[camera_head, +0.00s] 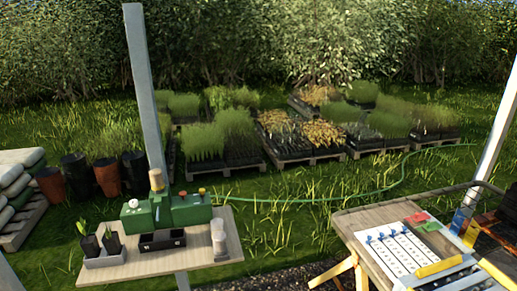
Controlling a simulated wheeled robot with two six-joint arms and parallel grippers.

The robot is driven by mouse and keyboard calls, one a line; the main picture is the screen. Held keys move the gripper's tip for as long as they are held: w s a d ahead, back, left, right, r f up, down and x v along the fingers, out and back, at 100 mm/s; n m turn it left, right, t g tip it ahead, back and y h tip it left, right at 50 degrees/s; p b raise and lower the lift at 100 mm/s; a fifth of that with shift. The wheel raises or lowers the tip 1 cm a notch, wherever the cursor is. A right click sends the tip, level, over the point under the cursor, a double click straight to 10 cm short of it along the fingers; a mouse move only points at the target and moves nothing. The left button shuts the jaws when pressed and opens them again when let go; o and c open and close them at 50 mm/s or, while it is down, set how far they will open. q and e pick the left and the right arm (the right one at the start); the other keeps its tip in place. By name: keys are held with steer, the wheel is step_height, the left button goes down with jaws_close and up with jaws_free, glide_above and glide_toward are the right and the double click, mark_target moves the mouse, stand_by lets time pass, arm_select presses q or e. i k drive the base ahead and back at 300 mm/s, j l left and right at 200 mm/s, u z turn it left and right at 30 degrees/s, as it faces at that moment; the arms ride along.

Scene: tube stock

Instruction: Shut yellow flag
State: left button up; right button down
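Several yellow parts show on the right table (375,217). A long yellow bar (438,267) lies across the near end of a white board. A small upright yellow piece (471,234) stands at the far right next to blue pieces (461,218). Another yellow strip (497,273) runs along the lower right. I cannot tell which of these is the yellow flag, or whether it is open or shut. Neither of my grippers is in view.
The white board (397,251) carries blue clips, with red and green pieces (418,218) beyond it. The left table (190,258) holds a green machine (170,210), a black tray (162,240) and potted seedlings (101,247). A grassy gap separates the tables; a post (145,90) rises behind the left one.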

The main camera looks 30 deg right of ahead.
mark_target(471, 234)
steer(key=i+z, duration=0.25)
steer(key=z, duration=0.15)
steer(key=i+j+z, duration=0.1)
steer(key=z, duration=0.3)
steer(key=i+j+z, duration=0.2)
steer(key=z, duration=0.25)
steer(key=i+j, duration=0.05)
steer(key=i, duration=0.05)
